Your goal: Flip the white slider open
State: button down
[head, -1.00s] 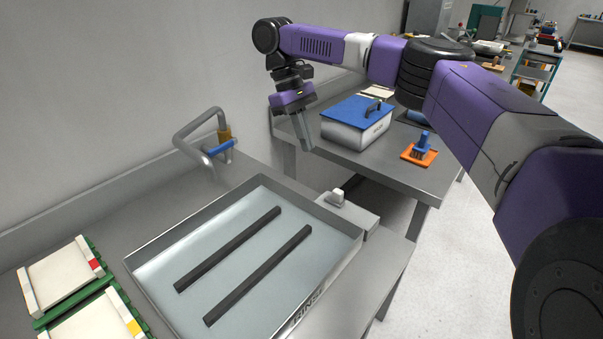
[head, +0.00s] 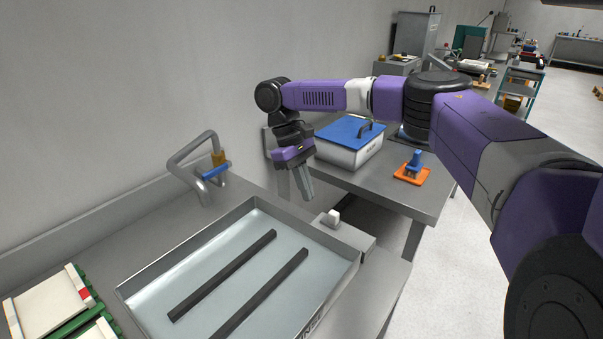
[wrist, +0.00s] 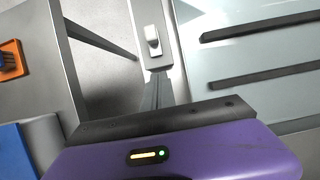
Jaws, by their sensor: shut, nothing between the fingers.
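The white slider (head: 332,217) is a small white block on a grey box (head: 347,234) at the right end of the rinse tray. In the wrist view the fingers (wrist: 156,92) point toward the slider. They look apart from it, though the exact gap is hard to tell.
The rinse tray (head: 128,299) with two dark bars stands on the near counter. A curved tap (head: 207,167) rises behind it. A blue-lidded box (head: 350,152) and an orange pad with a blue brush (head: 412,172) are on the far table. Green-edged frames (head: 62,320) lie at left.

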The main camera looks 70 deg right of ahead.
aim_at(328, 221)
jog(key=shift+x, duration=1.05)
jog(key=shift+s+a+r, duration=0.1)
jog(key=shift+s+a, duration=0.1)
jog(key=shift+s, duration=0.9)
jog(key=shift+s+a+p, duration=0.3)
jog(key=shift+s, duration=0.55)
jog(key=s+p, duration=0.2)
jog(key=s+a+p, duration=0.1)
jog(key=s+p, duration=0.2)
jog(key=shift+a+r, duration=0.1)
jog(key=shift+r, duration=0.05)
jog(key=shift+s+a+p, duration=0.15)
jog(key=shift+s+p, duration=0.35)
jog(key=shift+s, duration=0.15)
jog(key=shift+s+f, duration=0.1)
jog(key=shift+f, duration=0.15)
